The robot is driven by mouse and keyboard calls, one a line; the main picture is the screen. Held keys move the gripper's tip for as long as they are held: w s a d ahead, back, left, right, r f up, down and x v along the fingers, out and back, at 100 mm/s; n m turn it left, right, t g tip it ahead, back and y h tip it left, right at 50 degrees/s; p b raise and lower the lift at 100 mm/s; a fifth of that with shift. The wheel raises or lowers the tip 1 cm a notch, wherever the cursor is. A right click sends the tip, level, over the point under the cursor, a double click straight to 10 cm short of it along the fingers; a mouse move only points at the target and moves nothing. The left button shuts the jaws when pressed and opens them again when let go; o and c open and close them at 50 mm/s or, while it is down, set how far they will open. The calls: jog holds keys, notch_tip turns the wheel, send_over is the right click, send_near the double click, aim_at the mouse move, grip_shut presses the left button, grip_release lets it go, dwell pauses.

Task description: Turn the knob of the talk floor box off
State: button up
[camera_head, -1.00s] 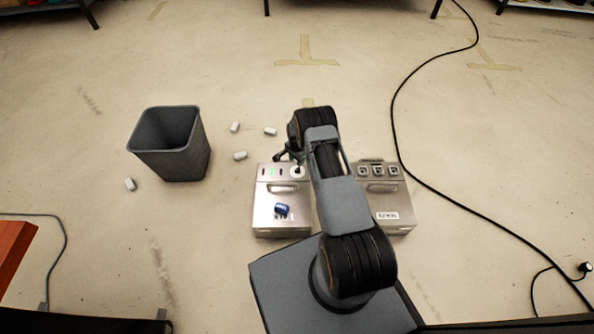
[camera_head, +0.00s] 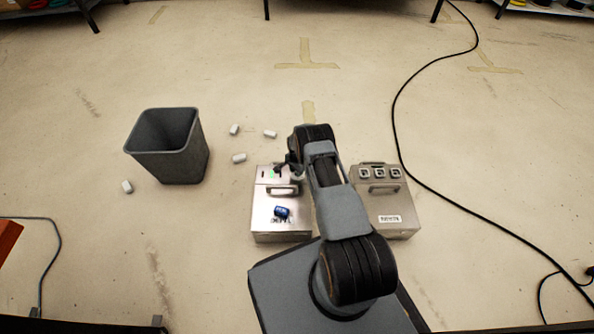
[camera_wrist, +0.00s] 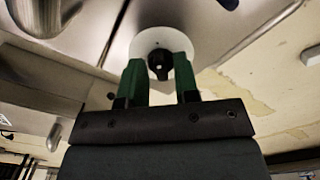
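The left metal floor box (camera_head: 265,228) stands on the floor. Its front label is partly covered by a blue object and I cannot read it surely. In the wrist view, a black knob (camera_wrist: 159,65) sits on a white round plate (camera_wrist: 138,42). My gripper (camera_wrist: 160,72) has green fingers, one on each side of the knob, with a gap between them. I cannot tell whether they touch it. In the head view my gripper (camera_head: 290,168) is over the back right part of the left box, and the knob is hidden.
A second metal box (camera_head: 385,218) with several square controls stands to the right. The blue object (camera_head: 281,212) lies on the left box. A grey bin (camera_head: 183,160) and several small white pieces (camera_head: 239,157) are on the floor to the left. A black cable (camera_head: 437,188) runs at right.

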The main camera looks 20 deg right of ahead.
grip_shut()
jog(key=n+b, duration=0.2)
jog(key=n, duration=0.1)
jog(key=shift+f+b, duration=0.15)
jog(key=shift+b, duration=0.15)
jog(key=n+b, duration=0.2)
jog(key=n, duration=0.2)
jog(key=shift+s+d+n, duration=0.1)
jog(key=shift+d+n, duration=0.05)
jog(key=shift+n, duration=0.15)
jog(key=n+b, duration=0.1)
jog(key=n, duration=0.4)
jog(key=shift+d, duration=0.1)
jog(key=n, duration=0.5)
jog(key=shift+d, duration=0.1)
jog(key=shift+n, duration=0.3)
